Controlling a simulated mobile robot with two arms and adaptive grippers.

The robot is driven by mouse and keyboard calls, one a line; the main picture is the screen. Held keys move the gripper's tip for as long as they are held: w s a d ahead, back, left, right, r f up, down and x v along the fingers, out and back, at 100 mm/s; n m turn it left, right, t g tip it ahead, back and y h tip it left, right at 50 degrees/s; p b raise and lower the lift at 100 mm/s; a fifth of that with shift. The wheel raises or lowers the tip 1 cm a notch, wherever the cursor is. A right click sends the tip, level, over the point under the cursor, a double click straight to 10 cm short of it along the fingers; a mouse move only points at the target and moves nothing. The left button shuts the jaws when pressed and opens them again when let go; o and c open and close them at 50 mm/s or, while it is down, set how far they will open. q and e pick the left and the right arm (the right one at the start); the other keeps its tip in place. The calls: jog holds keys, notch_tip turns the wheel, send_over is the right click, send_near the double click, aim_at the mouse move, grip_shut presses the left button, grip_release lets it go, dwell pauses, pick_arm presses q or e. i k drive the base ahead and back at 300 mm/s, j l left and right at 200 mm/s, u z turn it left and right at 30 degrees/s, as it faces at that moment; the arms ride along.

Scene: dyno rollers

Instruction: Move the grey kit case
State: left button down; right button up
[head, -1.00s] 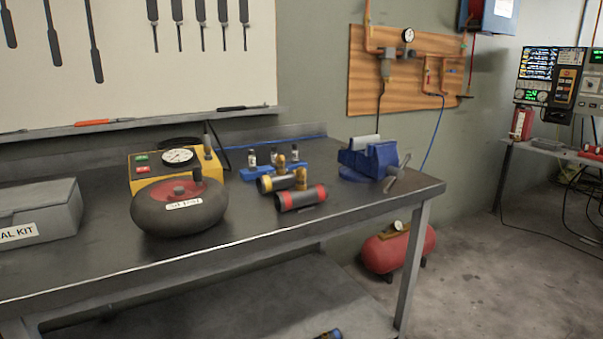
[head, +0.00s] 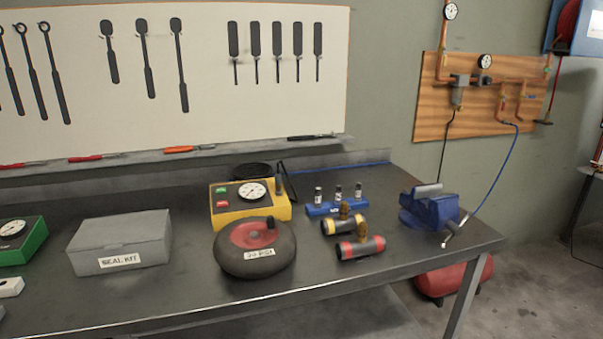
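The grey kit case (head: 121,242) sits shut on the left part of the dark workbench (head: 330,290). It is a box with a lid and a white label reading "SEAL KIT" on its front. All of it shows in the head view, and nothing covers it. Neither of my grippers shows in the head view.
Right of the case stand a round black tyre-like object (head: 254,262) and a yellow gauge box (head: 250,200). A green gauge box (head: 22,241) is to its left. Two cylinders, a blue vial rack (head: 335,208) and a blue vise (head: 429,207) lie further right. The bench front is mostly clear.

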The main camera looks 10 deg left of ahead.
aim_at(87, 263)
jog(key=u, duration=1.45)
jog(key=j, duration=0.7)
